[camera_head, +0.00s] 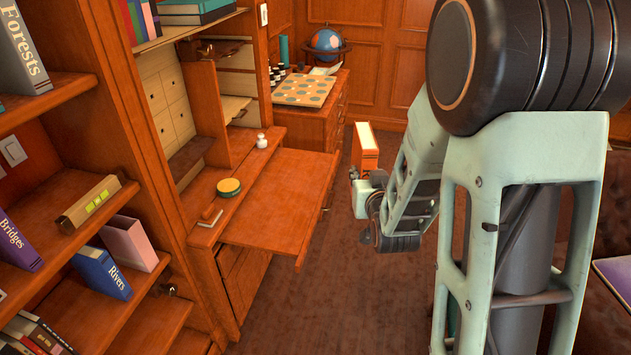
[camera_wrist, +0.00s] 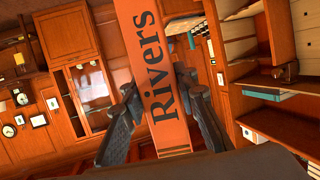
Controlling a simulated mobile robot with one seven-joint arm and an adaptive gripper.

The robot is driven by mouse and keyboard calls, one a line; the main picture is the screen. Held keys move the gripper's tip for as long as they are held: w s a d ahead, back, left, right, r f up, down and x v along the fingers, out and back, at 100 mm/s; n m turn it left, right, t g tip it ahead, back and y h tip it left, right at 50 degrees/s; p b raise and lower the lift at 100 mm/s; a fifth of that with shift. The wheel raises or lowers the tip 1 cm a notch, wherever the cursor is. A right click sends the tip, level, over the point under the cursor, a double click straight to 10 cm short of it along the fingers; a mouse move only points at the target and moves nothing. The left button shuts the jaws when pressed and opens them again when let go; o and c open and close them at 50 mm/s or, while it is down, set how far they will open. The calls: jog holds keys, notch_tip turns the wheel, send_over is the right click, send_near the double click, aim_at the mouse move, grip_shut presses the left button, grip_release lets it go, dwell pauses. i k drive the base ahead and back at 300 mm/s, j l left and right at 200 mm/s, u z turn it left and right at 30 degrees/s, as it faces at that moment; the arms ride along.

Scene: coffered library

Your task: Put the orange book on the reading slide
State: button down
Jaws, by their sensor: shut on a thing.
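The orange book (camera_head: 366,146) is upright in my gripper (camera_head: 361,180), held in the air to the right of the desk. In the wrist view the orange book (camera_wrist: 150,45) fills the middle, its spine reading "Rivers", with dark fingers on both sides of it. My gripper (camera_wrist: 158,92) is shut on it. The reading slide (camera_head: 282,195) appears to be the flat wooden board that sticks out from the desk in the head view. Its visible top is bare. The book is apart from it, beyond its right edge. My arm hides part of the floor.
A green-and-yellow round tin (camera_head: 229,187), a wooden stamp-like piece (camera_head: 210,217) and a small white bottle (camera_head: 262,141) stand on the desk beside the slide. Behind is a cabinet with a game board (camera_head: 303,89) and globe (camera_head: 326,41). Bookshelves stand at left; open floor (camera_head: 320,285) lies at right.

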aim_at(298, 192)
jog(key=i+j+z, duration=0.1)
jog(key=i+z, duration=0.25)
jog(key=i, duration=0.5)
